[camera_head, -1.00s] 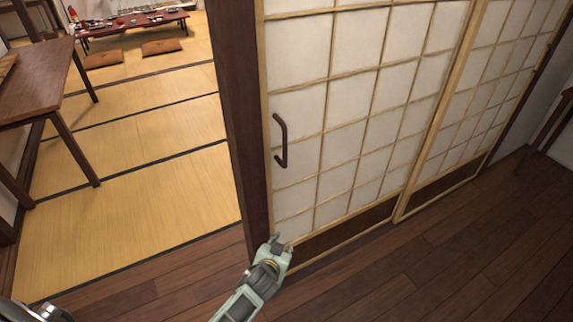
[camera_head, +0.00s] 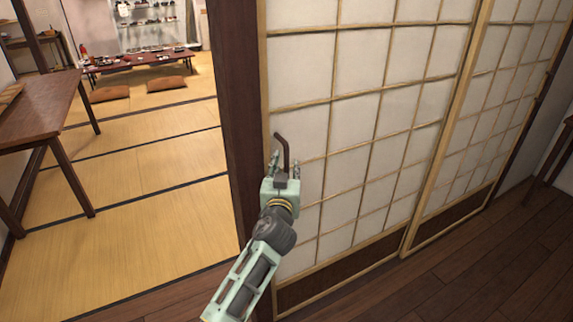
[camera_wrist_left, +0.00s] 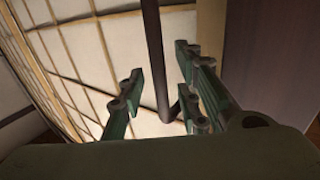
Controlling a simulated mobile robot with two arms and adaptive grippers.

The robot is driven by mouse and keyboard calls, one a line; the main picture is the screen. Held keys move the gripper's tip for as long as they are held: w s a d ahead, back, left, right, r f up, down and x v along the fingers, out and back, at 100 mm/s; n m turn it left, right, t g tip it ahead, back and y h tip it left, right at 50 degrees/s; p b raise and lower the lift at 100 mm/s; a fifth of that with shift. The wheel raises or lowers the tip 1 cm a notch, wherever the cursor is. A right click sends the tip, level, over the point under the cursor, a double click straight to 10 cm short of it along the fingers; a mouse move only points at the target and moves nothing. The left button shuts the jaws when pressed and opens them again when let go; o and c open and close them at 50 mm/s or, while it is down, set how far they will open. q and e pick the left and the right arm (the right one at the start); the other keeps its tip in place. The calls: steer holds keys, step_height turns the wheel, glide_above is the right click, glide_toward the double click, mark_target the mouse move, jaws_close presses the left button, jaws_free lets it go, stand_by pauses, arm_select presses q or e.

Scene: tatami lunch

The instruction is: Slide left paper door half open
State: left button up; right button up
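The left paper door (camera_head: 352,130), a wood lattice with white panes, stands right of a dark post. Its dark bar handle (camera_head: 284,147) is near the door's left edge. My left gripper (camera_head: 284,166) is at the lower part of the handle, with its fingers pointing up. In the left wrist view the handle (camera_wrist_left: 153,50) runs between the spread fingers of the gripper (camera_wrist_left: 160,68), with gaps showing beside it. The gripper partly hides the handle's lower end in the head view. My right gripper is not in view.
A second paper door (camera_head: 490,100) stands to the right. The dark post (camera_head: 237,100) borders an open doorway to the tatami room (camera_head: 130,220). A wooden table (camera_head: 40,105) is at the left. A low table (camera_head: 140,60) with dishes and cushions stands farther back.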

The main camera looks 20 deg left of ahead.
arm_select(q)
steer(key=shift+w+a, duration=0.15)
steer(key=shift+w, duration=0.45)
steer(key=shift+c, duration=0.5)
jaws_close()
